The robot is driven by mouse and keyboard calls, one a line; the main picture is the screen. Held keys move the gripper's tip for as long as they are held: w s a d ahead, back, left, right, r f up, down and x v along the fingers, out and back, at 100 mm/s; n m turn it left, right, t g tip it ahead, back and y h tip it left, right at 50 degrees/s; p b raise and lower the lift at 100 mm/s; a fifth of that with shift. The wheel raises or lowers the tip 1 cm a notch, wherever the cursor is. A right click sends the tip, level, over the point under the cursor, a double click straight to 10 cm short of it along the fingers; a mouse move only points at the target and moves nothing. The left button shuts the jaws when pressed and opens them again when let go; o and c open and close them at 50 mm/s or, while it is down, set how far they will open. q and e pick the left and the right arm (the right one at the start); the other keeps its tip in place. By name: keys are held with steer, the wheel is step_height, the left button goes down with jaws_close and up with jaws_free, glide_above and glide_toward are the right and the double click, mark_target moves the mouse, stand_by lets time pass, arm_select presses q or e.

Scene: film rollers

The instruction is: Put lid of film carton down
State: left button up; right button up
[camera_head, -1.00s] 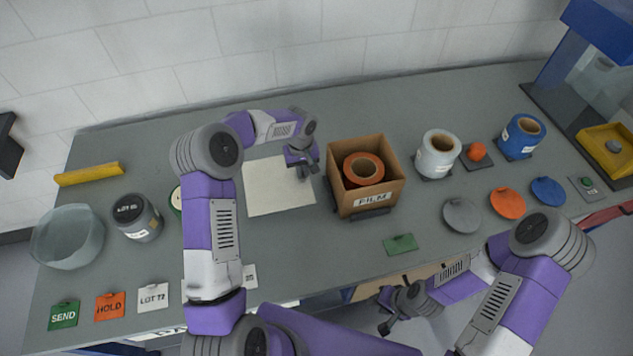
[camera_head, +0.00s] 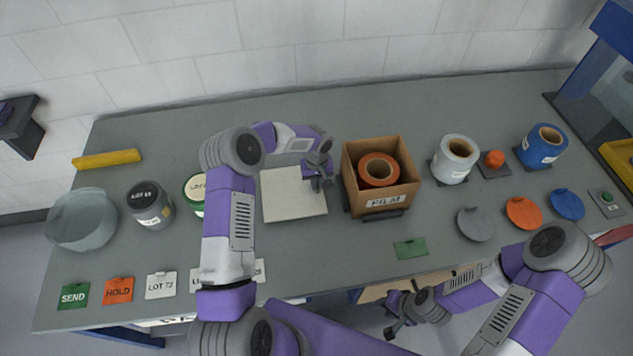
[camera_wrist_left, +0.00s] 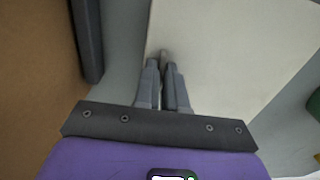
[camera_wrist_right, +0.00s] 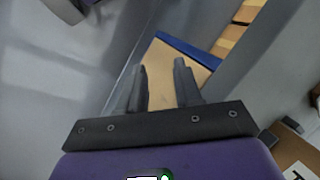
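The lid, a flat cream square panel (camera_head: 288,200), lies level on or just above the table, left of the open film carton (camera_head: 382,203); I cannot tell whether it touches the table. My left gripper (camera_head: 321,184) is over the lid's right part, beside the carton. In the left wrist view its fingers (camera_wrist_left: 164,75) are close together around a small grey tab on the lid (camera_wrist_left: 215,60). The carton holds an orange roll (camera_head: 379,168) and carries a FILM label. My right gripper (camera_wrist_right: 160,75) is open and empty, low in front of the table edge.
White (camera_head: 455,160) and blue (camera_head: 542,147) rolls stand at right, with grey, orange and blue discs in front. A green card (camera_head: 410,249) lies before the carton. Jars, a clear bowl (camera_head: 82,220), a yellow bar (camera_head: 107,159) and label cards are at left. The back strip is clear.

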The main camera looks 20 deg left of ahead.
arm_select(q)
steer(key=o, duration=0.4)
steer(key=shift+r, duration=0.25)
step_height(320, 180, up, 12)
steer(key=shift+p, duration=0.5)
